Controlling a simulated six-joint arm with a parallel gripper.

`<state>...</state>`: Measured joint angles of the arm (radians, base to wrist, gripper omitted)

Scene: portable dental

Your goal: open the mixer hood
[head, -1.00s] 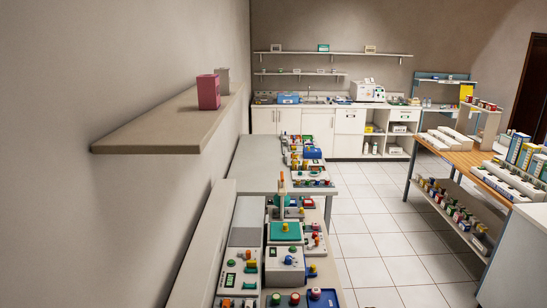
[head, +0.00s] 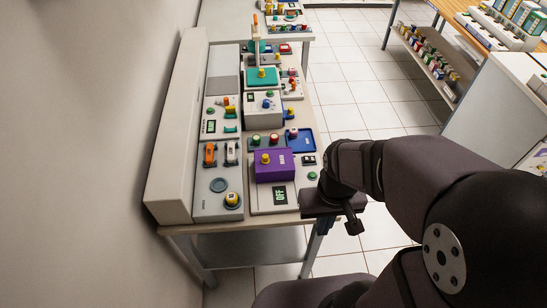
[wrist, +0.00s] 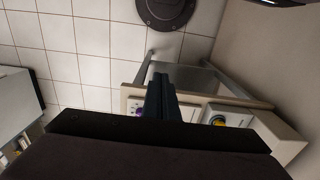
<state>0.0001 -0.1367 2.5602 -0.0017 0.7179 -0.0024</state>
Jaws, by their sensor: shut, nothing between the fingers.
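A purple hood (head: 274,164) with a yellow knob (head: 265,159) covers the white unit at the near end of the bench; it looks closed. Lettering on its side is too small to read surely. A teal hood (head: 261,77) with a yellow knob sits on another unit farther back, also down. I cannot tell from the labels which one is the mixer. My gripper (head: 354,225) is shut and empty, off the bench's near right corner and apart from the purple hood. Its closed fingers (wrist: 163,92) point toward the bench edge in the wrist view.
An OFF display (head: 280,195) is in front of the purple hood. A blue tray (head: 302,140) lies behind right. The tiled floor right of the bench (head: 365,95) is clear.

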